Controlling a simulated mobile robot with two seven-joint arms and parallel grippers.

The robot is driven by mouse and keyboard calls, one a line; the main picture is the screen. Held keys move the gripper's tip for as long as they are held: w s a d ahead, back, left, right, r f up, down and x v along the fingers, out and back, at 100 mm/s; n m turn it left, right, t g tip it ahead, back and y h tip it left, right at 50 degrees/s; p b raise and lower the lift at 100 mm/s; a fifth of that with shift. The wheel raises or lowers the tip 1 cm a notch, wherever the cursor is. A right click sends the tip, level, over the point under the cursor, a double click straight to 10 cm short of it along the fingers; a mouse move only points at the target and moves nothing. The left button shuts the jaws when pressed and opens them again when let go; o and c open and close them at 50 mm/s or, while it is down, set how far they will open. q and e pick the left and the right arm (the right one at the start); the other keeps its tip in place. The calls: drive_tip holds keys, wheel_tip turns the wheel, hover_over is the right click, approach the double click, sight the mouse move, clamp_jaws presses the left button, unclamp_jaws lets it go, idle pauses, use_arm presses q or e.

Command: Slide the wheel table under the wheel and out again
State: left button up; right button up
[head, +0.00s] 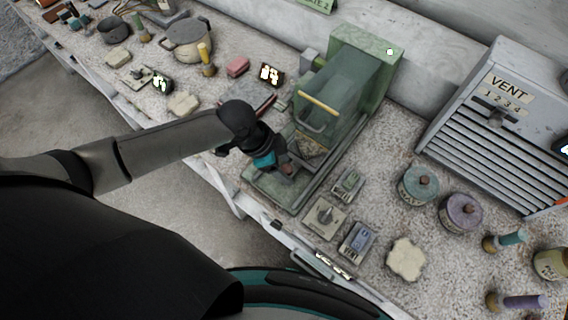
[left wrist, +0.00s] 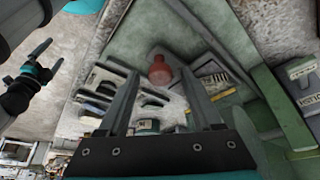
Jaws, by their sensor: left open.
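The green grinding machine (head: 365,62) stands on the bench with a clear guard and a yellow handle (head: 318,103) over its middle. The wheel is hidden or cannot be made out behind the guard. The wheel table lies low at the machine's front, largely covered by my gripper in the head view. My left gripper (head: 280,162) is over the front end of the machine's base (head: 270,190). In the left wrist view its open fingers (left wrist: 162,100) stand either side of a red-brown knob (left wrist: 160,72), with no clear contact. My right gripper (left wrist: 55,52) seems to show small at the left of that view.
In front of the machine, small control boxes (head: 324,217) sit on the speckled bench. Two round tins (head: 418,185) and a grey VENT box (head: 505,125) stand to the right. A pink block (head: 237,66) and a pot (head: 188,38) stand to the left.

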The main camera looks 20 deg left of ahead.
use_arm(q)
drive_tip(key=shift+c, duration=0.3)
clamp_jaws()
idle(1.1)
